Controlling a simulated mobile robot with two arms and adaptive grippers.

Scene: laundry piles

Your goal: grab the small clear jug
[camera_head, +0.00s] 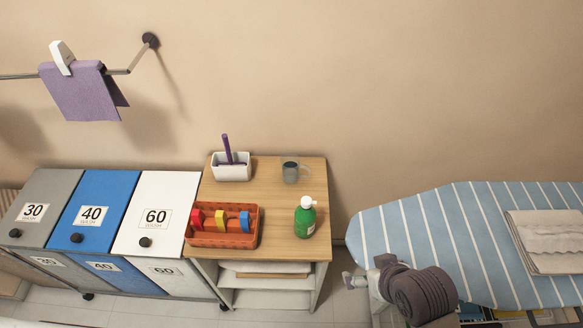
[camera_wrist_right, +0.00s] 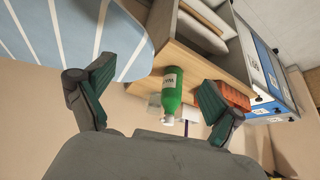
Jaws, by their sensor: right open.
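The small clear jug (camera_head: 291,171) stands upright at the back of the wooden shelf top (camera_head: 268,200), in the head view. It looks grey and see-through, with a handle on its right. In the right wrist view the jug (camera_wrist_right: 155,103) shows small, partly hidden behind the green bottle (camera_wrist_right: 172,92). My right gripper (camera_head: 353,281) is in front of and to the right of the shelf, by the ironing board's near left edge, well apart from the jug. Its two fingers (camera_wrist_right: 157,73) are spread with nothing between them. My left gripper is not in view.
The green bottle (camera_head: 305,217) stands in front of the jug. An orange basket (camera_head: 222,240) is front left on the shelf, a white pot (camera_head: 231,172) with a purple item back left. The ironing board (camera_head: 400,235) is right; hampers (camera_head: 155,215) are left.

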